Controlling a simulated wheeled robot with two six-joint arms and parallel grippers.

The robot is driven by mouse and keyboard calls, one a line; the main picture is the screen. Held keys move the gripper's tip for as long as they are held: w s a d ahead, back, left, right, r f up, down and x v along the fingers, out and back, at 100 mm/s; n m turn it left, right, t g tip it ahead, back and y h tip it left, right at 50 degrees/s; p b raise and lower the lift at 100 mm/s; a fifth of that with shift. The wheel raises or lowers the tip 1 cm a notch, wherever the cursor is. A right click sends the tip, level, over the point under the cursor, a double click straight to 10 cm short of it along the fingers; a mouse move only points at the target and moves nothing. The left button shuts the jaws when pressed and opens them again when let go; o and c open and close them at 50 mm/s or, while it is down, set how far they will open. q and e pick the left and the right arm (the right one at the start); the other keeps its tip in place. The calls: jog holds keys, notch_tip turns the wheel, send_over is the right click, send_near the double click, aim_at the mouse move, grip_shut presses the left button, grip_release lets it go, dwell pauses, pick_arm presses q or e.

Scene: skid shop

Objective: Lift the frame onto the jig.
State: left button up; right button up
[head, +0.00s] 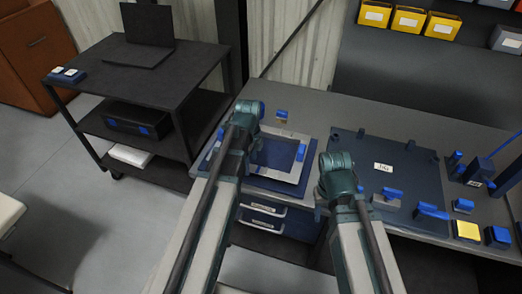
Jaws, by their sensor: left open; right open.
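The frame (296,178) is a light grey square ring with blue pieces on it. It lies flat on a dark blue mat at the left end of the bench. The jig (415,165) is a dark plate with a white label, blue-topped clamps and small pegs, to the right of the frame. My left gripper (249,112) is open at the teal end of its arm, over the frame's left side in the picture. My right gripper (336,172) is open at its arm's teal end, between frame and jig. Fingers are not clearly visible. My arms hide parts of the frame and the jig's near-left corner.
The grey bench (375,112) has drawers (262,211) below the frame. Blue blocks, a yellow pad (467,230) and a tall dark blue stand (479,170) crowd its right end. Yellow bins (408,19) line the back shelf. A dark cart (100,75) with a laptop stands left.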

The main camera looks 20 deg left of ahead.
aim_at(252, 168)
pick_arm(q)
jog(key=f+b, duration=0.1)
jog(key=f, duration=0.1)
jog(key=f+b, duration=0.1)
jog(key=b, duration=0.1)
jog(key=shift+d+f, duration=0.2)
jog(key=shift+f, duration=0.2)
jog(key=shift+r, duration=0.1)
grip_shut()
dwell(0.9)
